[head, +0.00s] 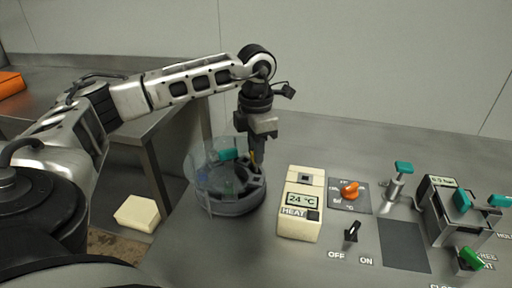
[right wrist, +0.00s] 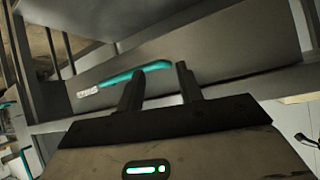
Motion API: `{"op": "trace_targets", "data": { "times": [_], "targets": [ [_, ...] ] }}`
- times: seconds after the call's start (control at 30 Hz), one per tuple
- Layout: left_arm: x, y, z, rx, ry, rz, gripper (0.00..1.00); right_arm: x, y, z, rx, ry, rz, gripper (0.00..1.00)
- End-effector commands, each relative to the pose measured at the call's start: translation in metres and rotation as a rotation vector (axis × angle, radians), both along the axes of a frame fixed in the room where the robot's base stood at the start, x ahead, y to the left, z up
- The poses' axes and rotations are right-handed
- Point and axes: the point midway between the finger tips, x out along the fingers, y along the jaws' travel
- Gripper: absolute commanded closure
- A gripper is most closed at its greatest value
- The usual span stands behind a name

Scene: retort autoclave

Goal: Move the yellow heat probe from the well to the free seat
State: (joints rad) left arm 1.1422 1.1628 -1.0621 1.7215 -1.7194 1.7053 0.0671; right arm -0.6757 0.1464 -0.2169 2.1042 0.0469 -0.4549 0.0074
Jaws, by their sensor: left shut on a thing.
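My left gripper (head: 258,158) points down over the right side of a round grey holder (head: 238,206) with a clear upper wall. It is shut on the yellow heat probe (head: 252,159), of which only a small yellow part shows at the fingertips. The probe's lower end is hidden by the holder and fingers, so I cannot tell whether it sits in a seat. The cream heat block (head: 299,228), marked HEAT and reading 24 °C, stands to the right with a dark opening on top. In the right wrist view, my right gripper (right wrist: 159,83) is open, its fingers apart and empty.
A teal-topped piece (head: 229,154) stands in the holder close to the left gripper. Right of the heat block are an orange knob (head: 350,189), a black switch (head: 351,232), and a metal box (head: 452,210) with teal handles. A teal bar (right wrist: 135,72) shows beyond the right fingers.

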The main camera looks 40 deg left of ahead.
Motion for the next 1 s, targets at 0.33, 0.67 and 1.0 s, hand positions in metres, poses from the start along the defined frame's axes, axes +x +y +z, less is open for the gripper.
{"op": "trace_targets", "data": {
  "times": [0.33, 0.67, 1.0],
  "targets": [
    [0.0, 0.0, -0.011, 0.0, 0.0, 0.0, 1.0, 0.001, 0.0, -0.008, 0.0, -0.001, 0.0, 0.64],
    [0.0, 0.0, -0.02, 0.0, 0.0, 0.0, 1.0, 0.001, 0.0, -0.013, 0.001, -0.004, 0.0, 0.64],
    [0.0, 0.0, -0.02, 0.0, 0.0, 0.0, 1.0, 0.001, 0.0, -0.013, 0.001, -0.004, 0.0, 0.64]
  ]
}}
